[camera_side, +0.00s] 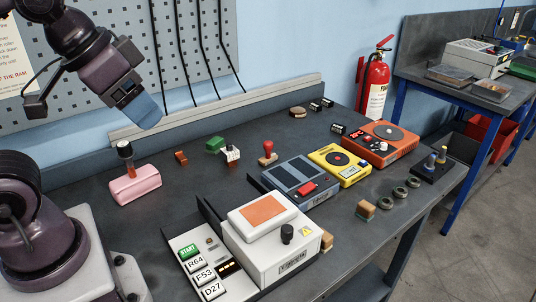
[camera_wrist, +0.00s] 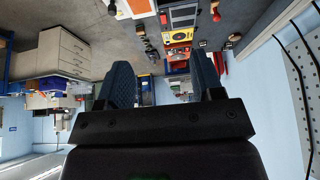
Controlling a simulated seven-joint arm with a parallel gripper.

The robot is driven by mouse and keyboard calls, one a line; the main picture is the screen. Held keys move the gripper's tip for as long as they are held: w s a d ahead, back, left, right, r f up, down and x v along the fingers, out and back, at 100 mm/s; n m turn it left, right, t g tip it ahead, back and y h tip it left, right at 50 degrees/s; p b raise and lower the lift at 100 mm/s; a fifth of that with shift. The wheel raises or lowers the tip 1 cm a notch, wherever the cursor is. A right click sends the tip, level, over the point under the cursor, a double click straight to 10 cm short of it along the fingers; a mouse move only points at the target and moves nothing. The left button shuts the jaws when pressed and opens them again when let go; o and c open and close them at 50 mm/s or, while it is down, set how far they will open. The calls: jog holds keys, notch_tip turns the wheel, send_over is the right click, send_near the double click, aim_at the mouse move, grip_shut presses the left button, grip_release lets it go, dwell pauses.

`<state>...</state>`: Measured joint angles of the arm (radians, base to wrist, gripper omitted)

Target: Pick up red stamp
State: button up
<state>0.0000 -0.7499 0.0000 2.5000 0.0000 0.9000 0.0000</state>
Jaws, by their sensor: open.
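My gripper (camera_side: 146,111) is raised high at the upper left of the side view, well above the bench and far from the stamp. In the wrist view my gripper (camera_wrist: 162,76) shows two dark blue ribbed fingers spread wide, with nothing between them.
A pink block with a dark-handled tool (camera_side: 135,188), a green block (camera_side: 214,144) and a red-brown block (camera_side: 181,158) lie left of the stamp. A grey device with a red button (camera_side: 300,184) and a white machine (camera_side: 272,240) stand nearer the front. A pegboard (camera_side: 200,50) rises behind.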

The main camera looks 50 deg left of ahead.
jog(key=w+a+f+n+t, duration=0.2)
jog(key=w+f+n, duration=0.25)
jog(key=w, duration=0.45)
jog(key=w+a+f+n+t, duration=0.15)
jog(key=w+f+n, duration=0.3)
jog(key=w, duration=0.55)
jog(key=w+a+f+n+t, duration=0.1)
jog(key=w+a+f+n, duration=0.25)
jog(key=w+n, duration=0.4)
jog(key=n+t+y, duration=0.5)
jog(key=n+t, duration=0.2)
jog(key=n, duration=1.3)
send_over(265, 148)
jog(key=s, duration=0.4)
notch_tip(265, 148, down, 13)
jog(key=f, duration=0.4)
jog(key=d+f, duration=0.1)
jog(key=f, duration=0.1)
jog(key=shift+w+f, duration=0.1)
jog(key=shift+w, duration=0.2)
jog(key=shift+x, duration=2.5)
jog(key=c, duration=1)
